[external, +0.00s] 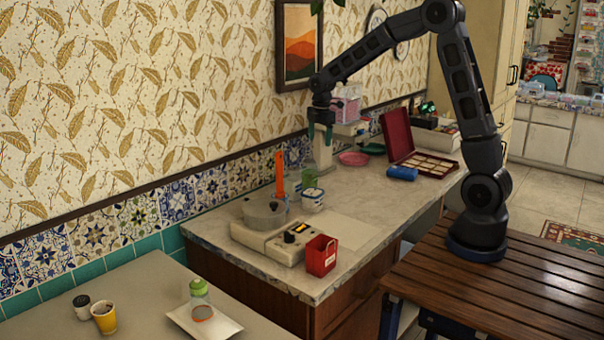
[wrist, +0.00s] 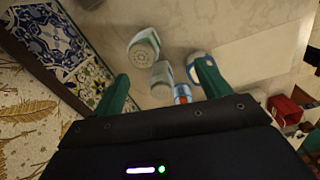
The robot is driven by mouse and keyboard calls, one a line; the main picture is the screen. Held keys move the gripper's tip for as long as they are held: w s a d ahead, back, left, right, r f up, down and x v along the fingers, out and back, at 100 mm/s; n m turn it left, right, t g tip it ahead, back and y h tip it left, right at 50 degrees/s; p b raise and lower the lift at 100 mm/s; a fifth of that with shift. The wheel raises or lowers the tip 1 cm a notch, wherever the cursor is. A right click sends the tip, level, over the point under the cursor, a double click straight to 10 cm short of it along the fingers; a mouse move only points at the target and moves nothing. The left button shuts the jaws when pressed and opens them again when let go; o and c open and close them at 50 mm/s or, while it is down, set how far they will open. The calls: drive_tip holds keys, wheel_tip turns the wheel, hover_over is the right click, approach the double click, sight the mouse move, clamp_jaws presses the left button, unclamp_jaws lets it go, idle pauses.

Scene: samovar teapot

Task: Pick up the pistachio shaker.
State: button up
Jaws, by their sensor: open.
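My gripper (external: 320,133) is open above the back of the counter by the tiled wall, its green fingers pointing down. A pale shaker-like object (external: 323,155) stands upright just below the fingers. In the wrist view the open gripper (wrist: 163,72) frames a small grey-green shaker (wrist: 161,74), and a larger pale one with a dotted end (wrist: 144,48) lies beyond it. A green container (external: 309,178) stands farther forward on the counter. A green-topped shaker (external: 199,289) is on the lower table. I cannot tell for sure which is the pistachio shaker.
A white-and-blue tub (external: 312,199), an orange upright object (external: 280,175), a grey pot (external: 265,211) and a red box (external: 321,255) crowd the near counter. A pink dish (external: 353,158), a blue roll (external: 402,173) and an open red case (external: 425,160) are to the right.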

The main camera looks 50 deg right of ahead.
drive_tip(key=n, duration=0.2)
approach(310, 173)
drive_tip(key=d, duration=0.1)
drive_tip(key=w+d, duration=0.2)
drive_tip(key=shift+w+f+g, duration=0.25)
drive_tip(key=shift+f+g, duration=0.05)
wheel_tip(310, 173, down, 11)
drive_tip(key=shift+w+a+r, duration=0.1)
drive_tip(key=shift+a+r, duration=0.05)
drive_tip(key=c, duration=1.2)
